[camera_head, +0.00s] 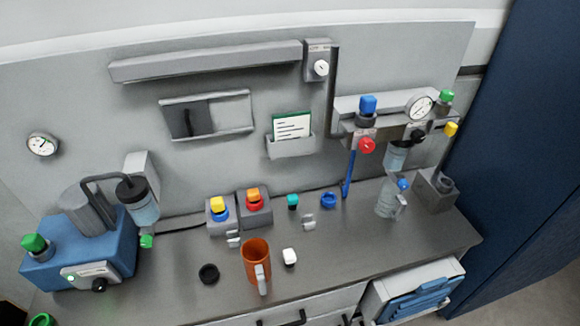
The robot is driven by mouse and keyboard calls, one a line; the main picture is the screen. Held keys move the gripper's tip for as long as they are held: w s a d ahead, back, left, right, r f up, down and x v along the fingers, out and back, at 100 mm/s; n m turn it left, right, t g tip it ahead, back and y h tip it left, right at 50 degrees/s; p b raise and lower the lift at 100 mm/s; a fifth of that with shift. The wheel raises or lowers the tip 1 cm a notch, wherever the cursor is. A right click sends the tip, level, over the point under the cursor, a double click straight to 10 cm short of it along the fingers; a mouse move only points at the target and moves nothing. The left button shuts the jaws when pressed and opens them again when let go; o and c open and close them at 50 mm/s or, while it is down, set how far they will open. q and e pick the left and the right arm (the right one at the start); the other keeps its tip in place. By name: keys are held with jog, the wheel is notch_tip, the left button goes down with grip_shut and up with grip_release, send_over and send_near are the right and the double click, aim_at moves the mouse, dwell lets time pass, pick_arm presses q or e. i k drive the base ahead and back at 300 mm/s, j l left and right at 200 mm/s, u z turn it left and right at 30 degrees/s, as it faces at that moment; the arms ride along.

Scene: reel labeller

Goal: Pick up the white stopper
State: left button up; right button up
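A small white block-like piece (289,256), which looks like the white stopper, stands on the grey worktop (330,262) near its front. It is just right of the orange-brown mug (256,262) and apart from it. Nothing covers the white piece. Neither of my grippers shows in this view.
A black ring (208,274) lies left of the mug. Behind are button boxes (220,216), a teal piece (293,201) and a blue ring (328,200). A clear jug (387,200) stands right, a blue machine (80,250) left. The worktop right of the white piece is clear.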

aim_at(289, 255)
jog(key=i, duration=0.4)
jog(key=k+j+z, duration=0.1)
jog(key=j+z, duration=0.15)
jog(key=k+j+z, duration=0.2)
jog(key=j, duration=0.25)
jog(key=k+j+z, duration=0.25)
jog(key=i+j, duration=0.1)
